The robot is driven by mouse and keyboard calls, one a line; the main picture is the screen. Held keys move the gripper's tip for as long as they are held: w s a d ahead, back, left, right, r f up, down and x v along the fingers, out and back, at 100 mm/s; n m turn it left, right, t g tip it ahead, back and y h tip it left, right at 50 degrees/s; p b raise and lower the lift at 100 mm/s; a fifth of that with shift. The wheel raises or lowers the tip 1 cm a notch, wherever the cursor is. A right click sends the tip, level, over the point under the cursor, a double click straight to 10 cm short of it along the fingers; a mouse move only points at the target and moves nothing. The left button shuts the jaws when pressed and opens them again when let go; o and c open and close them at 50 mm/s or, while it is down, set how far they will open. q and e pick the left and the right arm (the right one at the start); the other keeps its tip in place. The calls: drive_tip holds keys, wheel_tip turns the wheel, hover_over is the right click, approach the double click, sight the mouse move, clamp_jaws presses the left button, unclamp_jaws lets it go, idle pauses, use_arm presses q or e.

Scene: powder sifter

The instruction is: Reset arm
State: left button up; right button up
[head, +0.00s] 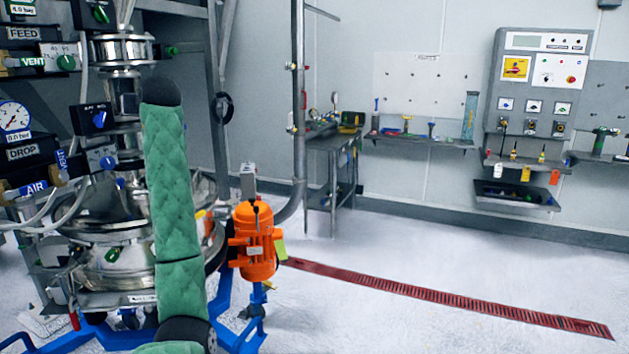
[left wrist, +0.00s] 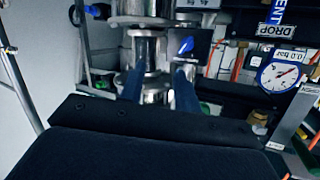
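One of my green padded arms rises from the bottom of the head view, in front of the steel powder sifter (head: 108,255). No gripper shows in the head view. In the left wrist view, my left gripper (left wrist: 159,82) points toward the sifter's steel column (left wrist: 147,48). Its two dark blue fingers stand apart, with nothing clearly held between them. Whether they touch the column cannot be told. A blue valve handle (left wrist: 186,46) shows just beyond the right finger. My right gripper is in neither view.
An orange motor (head: 256,243) stands beside the sifter on a blue frame (head: 225,310). The control panels and the DROP gauge (head: 15,117) are at left; the gauge (left wrist: 280,75) is also right in the wrist view. A workbench (head: 330,142) stands behind. Floor at right is clear.

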use_arm(q)
drive_tip(key=s+d+f+m+t+h, duration=0.1)
drive_tip(key=s+d+f+m+h, duration=0.25)
drive_tip(key=d+f, duration=0.45)
drive_tip(key=s+d+f+m+t+h, duration=0.1)
drive_tip(key=s+d+f+m+h, duration=0.2)
drive_tip(key=d+f, duration=0.55)
drive_tip(key=s+d+f+m+g+h, duration=0.1)
drive_tip(key=s+d+f, duration=0.2)
drive_tip(key=s+f, duration=0.35)
drive_tip(key=s+d+f+g+h, duration=0.1)
drive_tip(key=s+d+f+h, duration=0.15)
drive_tip(key=f, duration=0.75)
drive_tip(key=s+d+f+m+g+h, duration=0.1)
drive_tip(key=s+d+f, duration=0.2)
drive_tip(key=s+f, duration=0.45)
drive_tip(key=s+d+f+g, duration=0.2)
drive_tip(key=s+f+g, duration=0.2)
drive_tip(key=s+f, duration=1.3)
drive_tip(key=s+d+f+g+h, duration=0.1)
drive_tip(key=s+d+f+g, duration=0.2)
drive_tip(key=s+f, duration=1.4)
drive_tip(key=s+g, duration=0.1)
drive_tip(key=s, duration=0.3)
drive_tip(key=shift+s+f+m, duration=0.2)
drive_tip(key=shift+f+m, duration=0.1)
drive_tip(key=shift+m, duration=0.05)
